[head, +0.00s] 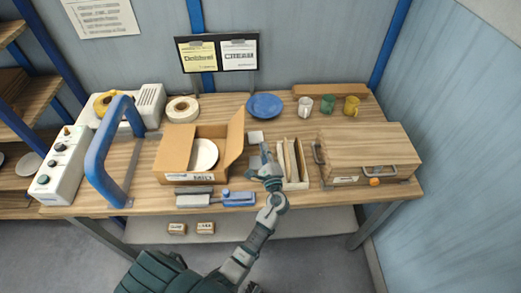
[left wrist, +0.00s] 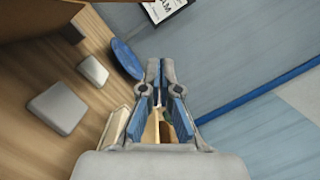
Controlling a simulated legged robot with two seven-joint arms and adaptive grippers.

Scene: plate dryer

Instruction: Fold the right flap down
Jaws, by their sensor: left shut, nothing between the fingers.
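An open cardboard box (head: 183,177) stands on the workbench with a white plate (head: 203,157) inside. Its right flap (head: 235,138) stands up, leaning outward to the right. My left gripper (head: 265,152) is just right of the flap, apart from it, near the divided holder. It is shut and empty. The left wrist view shows its two fingers (left wrist: 160,75) close together, with a brown panel (left wrist: 60,15) at the upper left that may be the flap. My right gripper is not in view.
A divided holder (head: 304,181) stands right of my gripper, and a wooden case (head: 368,150) further right. A blue plate (head: 265,106) and several mugs (head: 328,104) are behind. A blue-handled press (head: 98,160) is at the left. A blue-and-grey tool (head: 225,198) lies in front of the box.

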